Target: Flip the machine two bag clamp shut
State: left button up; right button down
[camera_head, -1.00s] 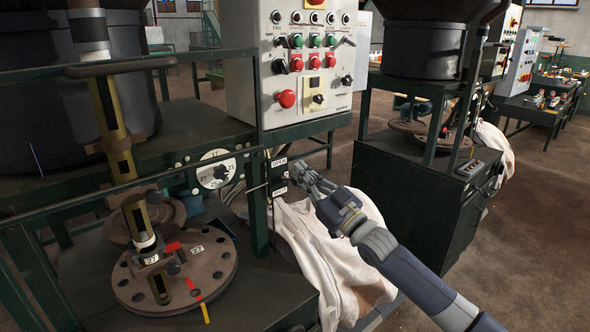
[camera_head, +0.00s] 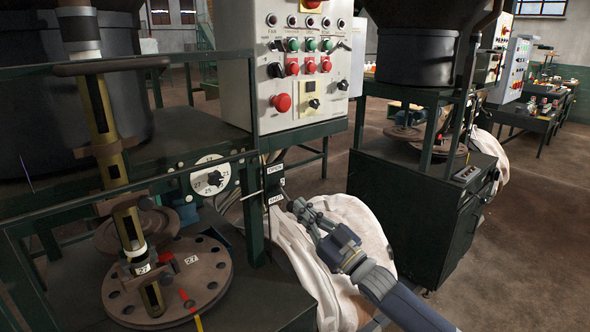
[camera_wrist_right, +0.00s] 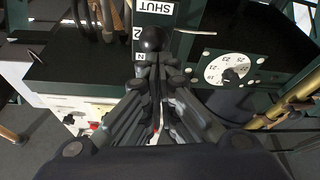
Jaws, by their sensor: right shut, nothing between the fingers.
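The machine two bag clamp plate (camera_head: 275,184) stands upright on the green post, marked OPEN at the top, 2 in the middle and SHUT at the bottom. In the right wrist view the clamp's black ball knob (camera_wrist_right: 152,38) is just past my fingertips, in front of the plate, where SHUT (camera_wrist_right: 154,8) reads upside down. I cannot tell whether the knob touches the fingers. My right gripper (camera_head: 293,205) is shut and empty close to the plate's lower right side; it also shows in the wrist view (camera_wrist_right: 152,72). My left gripper is out of view.
A white bag (camera_head: 340,225) hangs below and behind my right gripper. The grey control box (camera_head: 290,65) is above the plate. A round dial (camera_head: 211,178) and a holed disc (camera_head: 205,285) are on the left. Another machine's dark cabinet (camera_head: 415,205) stands right.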

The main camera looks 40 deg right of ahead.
jog(key=shift+w+f, duration=0.15)
jog(key=shift+f, duration=0.45)
